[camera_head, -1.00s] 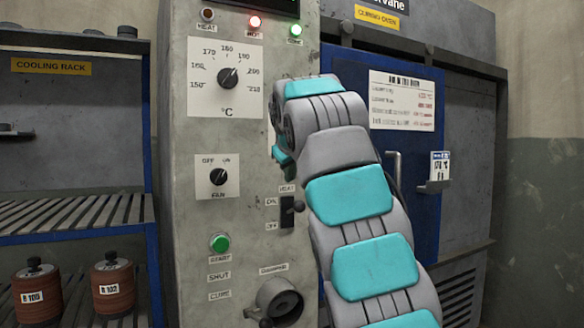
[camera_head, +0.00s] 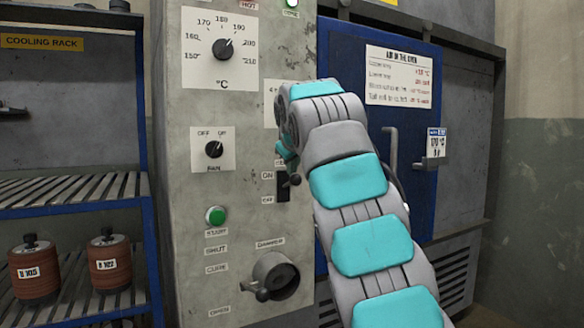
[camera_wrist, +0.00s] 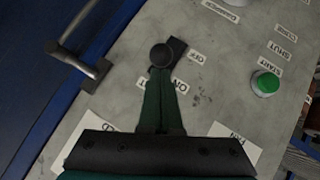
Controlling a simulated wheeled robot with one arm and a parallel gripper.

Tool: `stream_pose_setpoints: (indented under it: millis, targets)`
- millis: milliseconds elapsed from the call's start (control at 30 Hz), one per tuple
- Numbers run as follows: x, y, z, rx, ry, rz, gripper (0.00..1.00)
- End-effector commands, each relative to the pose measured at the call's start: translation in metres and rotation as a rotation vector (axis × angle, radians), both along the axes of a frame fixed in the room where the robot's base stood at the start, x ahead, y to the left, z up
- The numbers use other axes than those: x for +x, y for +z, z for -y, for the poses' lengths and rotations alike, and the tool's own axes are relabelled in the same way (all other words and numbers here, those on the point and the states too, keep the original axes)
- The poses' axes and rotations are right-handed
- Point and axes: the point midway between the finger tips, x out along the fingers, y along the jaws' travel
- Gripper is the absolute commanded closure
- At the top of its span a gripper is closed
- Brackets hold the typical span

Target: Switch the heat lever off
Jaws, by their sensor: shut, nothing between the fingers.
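The heat lever (camera_head: 294,180) is a dark knob on a black slot plate on the grey control panel. Its knob stands at the upper part of the slot, level with the ON label; the OFF label is lower. In the wrist view the round black knob (camera_wrist: 162,54) lies right at the tips of my gripper (camera_wrist: 160,72). My gripper is shut and empty, its green fingers together, just above the lever in the head view. I cannot tell whether the tips touch the knob. My arm hides part of the panel to the right of the lever.
Around the lever are the fan dial (camera_head: 214,149), the green start button (camera_head: 215,215) and the damper knob (camera_head: 272,277). The blue oven door (camera_head: 345,50) with its handle (camera_head: 391,150) is to the right.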

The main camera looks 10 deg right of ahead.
Motion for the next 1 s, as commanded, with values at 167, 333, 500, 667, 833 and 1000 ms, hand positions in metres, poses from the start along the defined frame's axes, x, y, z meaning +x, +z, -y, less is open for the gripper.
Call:
stream_pose_setpoints:
  millis: [167, 333, 500, 667, 833, 1000]
  targets:
    - [-0.001, -0.005, 0.0, 0.005, 0.0, 0.013, 1.0]
    - [-0.003, -0.01, 0.001, 0.015, 0.0, 0.038, 1.0]
    - [-0.005, -0.011, 0.001, 0.023, 0.001, 0.069, 1.0]
    - [-0.006, -0.011, 0.001, 0.028, 0.001, 0.09, 1.0]
    - [-0.007, -0.014, 0.001, 0.035, 0.001, 0.109, 1.0]
    - [-0.008, -0.021, 0.002, 0.047, 0.001, 0.141, 1.0]
